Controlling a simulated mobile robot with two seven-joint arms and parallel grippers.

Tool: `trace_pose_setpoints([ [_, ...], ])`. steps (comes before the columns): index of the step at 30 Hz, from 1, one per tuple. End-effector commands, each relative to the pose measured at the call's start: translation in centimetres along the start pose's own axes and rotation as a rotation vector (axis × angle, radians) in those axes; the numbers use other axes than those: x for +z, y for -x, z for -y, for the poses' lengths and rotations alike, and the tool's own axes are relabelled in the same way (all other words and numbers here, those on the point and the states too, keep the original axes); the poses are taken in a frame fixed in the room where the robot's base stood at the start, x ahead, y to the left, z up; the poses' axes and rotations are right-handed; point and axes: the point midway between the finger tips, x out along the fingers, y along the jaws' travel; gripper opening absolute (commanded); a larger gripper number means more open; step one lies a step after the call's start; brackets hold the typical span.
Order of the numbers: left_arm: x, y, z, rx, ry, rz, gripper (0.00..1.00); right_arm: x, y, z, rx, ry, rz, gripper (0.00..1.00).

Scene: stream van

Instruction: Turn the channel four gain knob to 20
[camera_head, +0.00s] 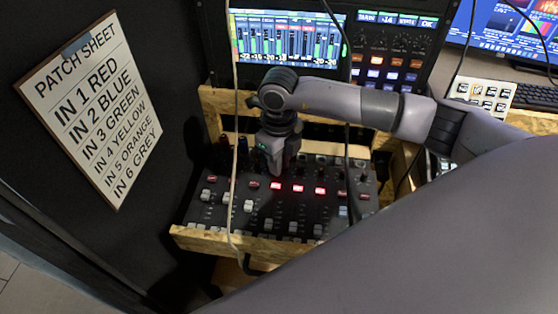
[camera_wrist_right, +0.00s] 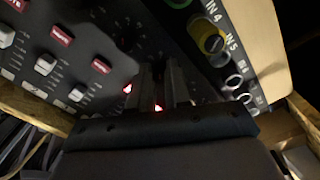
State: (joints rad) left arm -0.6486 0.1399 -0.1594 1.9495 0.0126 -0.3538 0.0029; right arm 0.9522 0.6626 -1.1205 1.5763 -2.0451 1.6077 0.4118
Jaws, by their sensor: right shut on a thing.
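The mixer (camera_head: 235,222) is a dark panel with faders, red buttons and knobs, set in a wooden frame. My right gripper (camera_head: 273,172) points down at its upper middle, above the leftmost lit red button (camera_head: 276,185), in about the fourth column. The fingers are shut on a knob there, which they hide, so its setting cannot be read. In the right wrist view the gripper (camera_wrist_right: 165,75) reaches onto the panel, near the IN 4 socket with a yellow plug (camera_wrist_right: 211,40). My left gripper is not in view.
A screen with level meters (camera_head: 288,38) stands behind the mixer. A patch sheet (camera_head: 92,110) is on the left wall. A thin pale cable (camera_head: 233,180) hangs over the mixer's left part, and a dark cable (camera_head: 347,130) hangs right of my gripper. A keyboard (camera_head: 537,97) is at right.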

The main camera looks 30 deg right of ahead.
Motion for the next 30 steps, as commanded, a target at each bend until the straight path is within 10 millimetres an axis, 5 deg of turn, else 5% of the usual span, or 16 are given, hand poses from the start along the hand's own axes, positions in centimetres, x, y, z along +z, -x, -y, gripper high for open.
trace_pose_setpoints([
  [25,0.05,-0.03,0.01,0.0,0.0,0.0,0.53,0.16,0.29,0.17,-0.003,-0.135,0.006,0.0],
  [26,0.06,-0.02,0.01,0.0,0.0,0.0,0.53,0.16,0.29,0.16,-0.002,-0.135,0.006,0.27],
  [27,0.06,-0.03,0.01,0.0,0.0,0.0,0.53,0.15,0.28,0.15,-0.002,-0.135,0.006,0.4],
  [30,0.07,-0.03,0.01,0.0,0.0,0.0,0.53,0.11,0.21,0.11,-0.002,-0.134,0.004,0.43],
])
